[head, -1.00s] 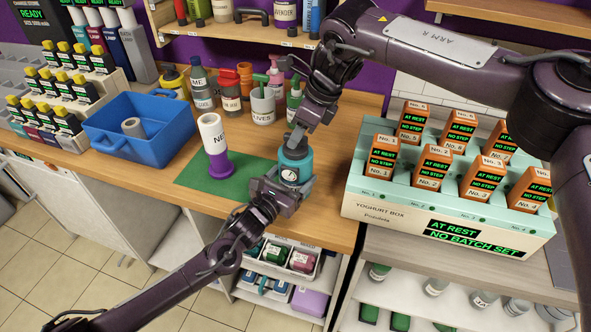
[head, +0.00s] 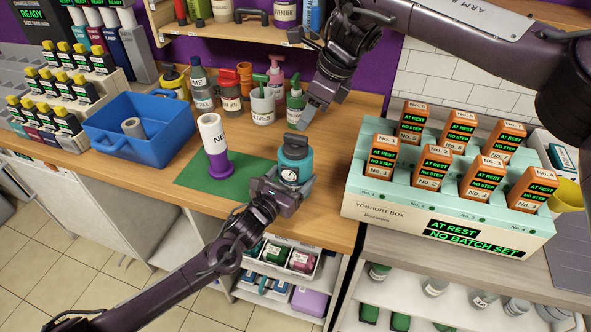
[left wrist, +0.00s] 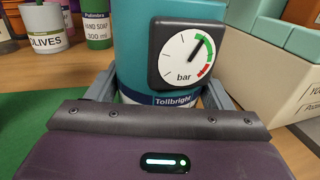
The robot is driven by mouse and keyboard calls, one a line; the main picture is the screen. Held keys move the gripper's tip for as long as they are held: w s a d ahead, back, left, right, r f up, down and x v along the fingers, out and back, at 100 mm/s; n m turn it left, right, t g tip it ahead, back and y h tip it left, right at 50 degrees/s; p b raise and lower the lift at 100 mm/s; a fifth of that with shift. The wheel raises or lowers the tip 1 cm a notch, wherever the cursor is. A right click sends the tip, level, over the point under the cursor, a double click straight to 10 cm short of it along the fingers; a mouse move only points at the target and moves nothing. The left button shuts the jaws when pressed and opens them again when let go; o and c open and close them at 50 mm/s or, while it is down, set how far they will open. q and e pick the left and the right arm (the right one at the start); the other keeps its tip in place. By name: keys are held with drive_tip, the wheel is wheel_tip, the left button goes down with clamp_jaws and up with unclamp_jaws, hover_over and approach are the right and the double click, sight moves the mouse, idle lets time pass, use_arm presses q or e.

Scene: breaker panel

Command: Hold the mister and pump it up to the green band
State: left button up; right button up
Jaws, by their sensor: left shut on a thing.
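The mister (head: 295,165) is a teal bottle with a dark top, upright at the front of the counter by the green mat's right edge. My left gripper (head: 290,192) is shut around its lower body. In the left wrist view the mister (left wrist: 135,60) shows a round bar gauge (left wrist: 187,55). The gauge needle points up and right, its tip at the upper part of the green band; a red band lies below the green. My right gripper (head: 311,112) is above and behind the mister, apart from it; its finger opening is unclear.
A blue tub (head: 140,150) is to the left. Several bottles stand behind, near my right gripper. A yoghurt box (head: 400,212) with orange cartons is to the right.

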idle(0.4)
use_arm(q)
drive_tip(key=o, duration=1.2)
drive_tip(key=shift+c, duration=0.2)
drive_tip(key=v, duration=1.1)
drive_tip(key=shift+s+a, duration=0.2)
drive_tip(key=shift+s, duration=0.1)
drive_tip(key=shift+s+a, duration=0.1)
drive_tip(key=shift+s, duration=0.05)
